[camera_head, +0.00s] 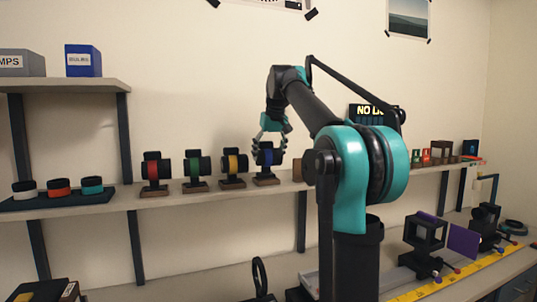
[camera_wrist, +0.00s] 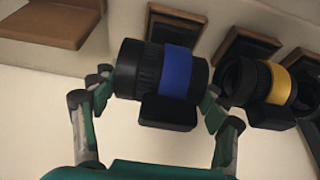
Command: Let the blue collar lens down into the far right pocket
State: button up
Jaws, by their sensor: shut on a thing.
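The blue collar lens (camera_head: 266,158) is a black barrel with a blue band and a dark foot. My gripper (camera_head: 269,146) reaches down to it at the shelf. In the wrist view the blue collar lens (camera_wrist: 178,70) lies between my two fingers (camera_wrist: 158,90), one at each side, and they are shut on it. It is over or on a small wooden base (camera_head: 266,181); I cannot tell whether it is lifted clear. I cannot make out the far right pocket in either view.
A yellow-banded lens (camera_head: 235,163) stands close beside it, then green (camera_head: 197,166) and red (camera_head: 155,168) ones. White, orange and teal rings sit on a dark tray (camera_head: 95,196) at left. A brown block (camera_wrist: 52,22) is near the other side. My arm hides part of the shelf.

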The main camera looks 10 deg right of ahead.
jog(key=shift+f, duration=0.75)
dwell(0.4)
jog(key=o, duration=1.6)
jog(key=shift+o, duration=0.2)
